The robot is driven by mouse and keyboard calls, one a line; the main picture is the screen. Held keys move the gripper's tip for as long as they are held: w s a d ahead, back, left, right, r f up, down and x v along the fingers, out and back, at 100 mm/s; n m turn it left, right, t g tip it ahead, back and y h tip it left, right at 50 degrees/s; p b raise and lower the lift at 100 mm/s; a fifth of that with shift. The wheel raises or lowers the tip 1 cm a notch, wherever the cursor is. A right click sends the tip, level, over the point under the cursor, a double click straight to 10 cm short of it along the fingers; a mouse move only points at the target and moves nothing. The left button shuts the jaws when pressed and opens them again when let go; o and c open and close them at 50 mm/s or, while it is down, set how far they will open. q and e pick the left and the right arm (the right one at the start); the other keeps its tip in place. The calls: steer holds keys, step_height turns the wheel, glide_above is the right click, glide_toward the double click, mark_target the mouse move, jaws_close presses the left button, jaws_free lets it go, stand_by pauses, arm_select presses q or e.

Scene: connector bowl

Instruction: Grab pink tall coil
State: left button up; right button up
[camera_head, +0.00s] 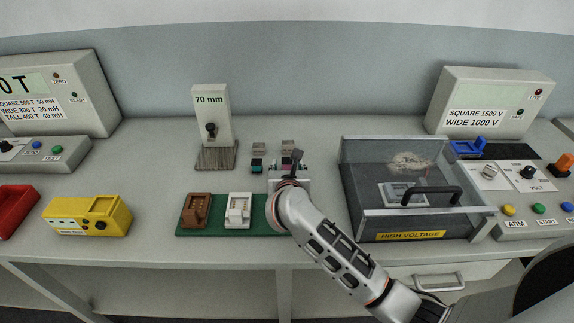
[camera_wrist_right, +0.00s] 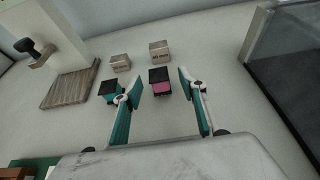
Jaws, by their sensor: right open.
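The pink coil (camera_wrist_right: 162,88), a small block with a black top and a pink lower part, stands on the table in the right wrist view. My right gripper (camera_wrist_right: 160,92) is open, with one finger on either side of the pink coil's line and the coil near the fingertips. I cannot tell whether either finger touches it. In the head view my right gripper (camera_head: 289,162) reaches over the table and largely hides the coil. A teal coil with a black top (camera_wrist_right: 109,90) stands just left of the left finger. My left gripper is not in view.
Two small grey-brown boxes (camera_wrist_right: 120,63) (camera_wrist_right: 160,50) stand behind the coils. A 70 mm post (camera_head: 211,115) on a ridged base is to the left. A green board (camera_head: 213,229) with brown and white holders lies in front. A clear-lidded high-voltage case (camera_head: 412,237) stands right.

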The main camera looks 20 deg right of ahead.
mark_target(287, 163)
steer(key=x, duration=0.3)
steer(key=shift+w, duration=0.2)
steer(key=shift+r, duration=0.1)
jaws_close()
